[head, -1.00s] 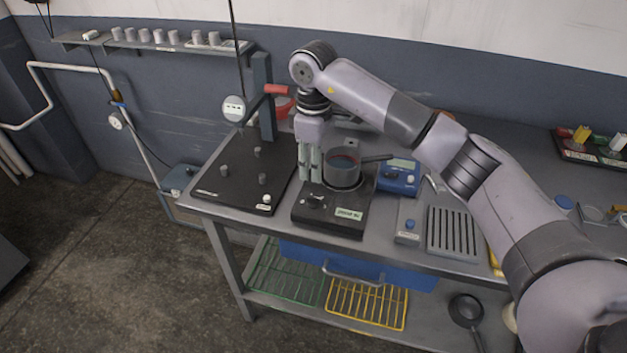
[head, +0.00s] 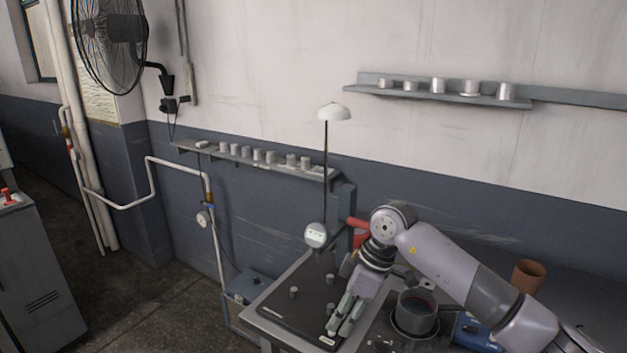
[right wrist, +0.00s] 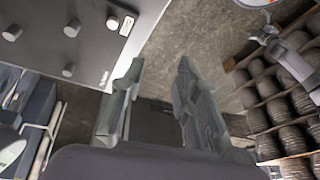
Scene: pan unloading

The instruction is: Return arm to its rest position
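My right arm reaches in from the lower right in the head view. Its gripper (head: 345,318) hangs over the black board's right edge, left of the pot (head: 417,326). In the right wrist view the two fingers of my right gripper (right wrist: 160,75) stand apart with nothing between them, so it is open and empty. The pot holds dark reddish contents and sits at the lower edge of the head view. My left gripper is in neither view now.
A black board (head: 290,318) with short pegs lies on the bench; it also shows in the right wrist view (right wrist: 50,22). A lamp (head: 334,112), a red-handled stand and a brown cup (head: 528,276) are nearby.

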